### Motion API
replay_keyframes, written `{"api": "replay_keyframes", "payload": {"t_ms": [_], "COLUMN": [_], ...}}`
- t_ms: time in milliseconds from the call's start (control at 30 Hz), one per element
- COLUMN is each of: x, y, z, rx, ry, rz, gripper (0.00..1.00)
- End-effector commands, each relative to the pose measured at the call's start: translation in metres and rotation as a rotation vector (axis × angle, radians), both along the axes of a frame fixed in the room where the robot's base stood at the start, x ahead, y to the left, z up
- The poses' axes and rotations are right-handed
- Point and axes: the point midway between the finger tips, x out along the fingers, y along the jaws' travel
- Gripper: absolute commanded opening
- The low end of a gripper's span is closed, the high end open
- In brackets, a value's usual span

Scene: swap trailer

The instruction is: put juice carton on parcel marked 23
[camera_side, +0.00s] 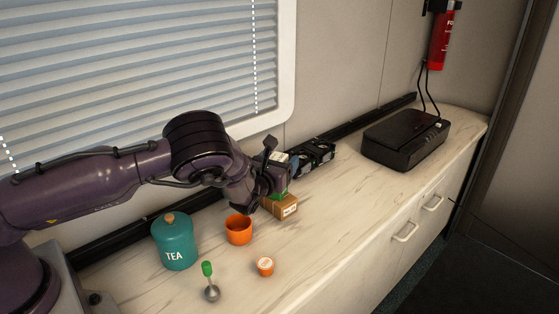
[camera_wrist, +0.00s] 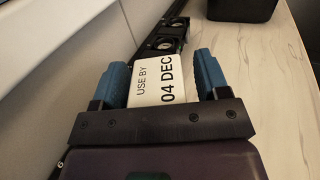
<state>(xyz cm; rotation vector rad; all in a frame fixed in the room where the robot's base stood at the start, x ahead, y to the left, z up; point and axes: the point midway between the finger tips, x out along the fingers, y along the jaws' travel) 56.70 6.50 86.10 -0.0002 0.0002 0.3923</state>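The juice carton (camera_side: 280,187), white and green, stands over the brown parcel (camera_side: 286,208) at the middle of the counter. My gripper (camera_side: 268,178) is at the carton, partly covering it in the side view. In the wrist view the carton's white top (camera_wrist: 158,82), printed "USE BY 04 DEC", lies between my two blue fingers (camera_wrist: 160,78). The parcel has dark print too small to read. Whether the carton rests on the parcel or hangs just above is hidden.
An orange pot (camera_side: 239,229) and a teal TEA canister (camera_side: 175,243) stand left of the parcel. A green-handled tool (camera_side: 209,279) and an orange tub (camera_side: 265,266) are in front. A black fan unit (camera_side: 313,157) and black case (camera_side: 405,140) are behind. The right front counter is clear.

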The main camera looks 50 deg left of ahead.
Motion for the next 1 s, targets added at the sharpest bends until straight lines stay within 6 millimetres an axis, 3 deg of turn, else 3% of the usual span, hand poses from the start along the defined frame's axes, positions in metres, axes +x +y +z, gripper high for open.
{"api": "replay_keyframes", "payload": {"t_ms": [367,800,1000], "x": [-0.005,-0.086,-0.107], "y": [-0.003,-0.036,-0.045], "z": [0.003,0.003,0.003], "rx": [0.000,0.001,0.000], "ry": [0.002,0.003,0.001], "rz": [0.000,-0.001,-0.001], "gripper": [0.68,0.68,0.68]}}
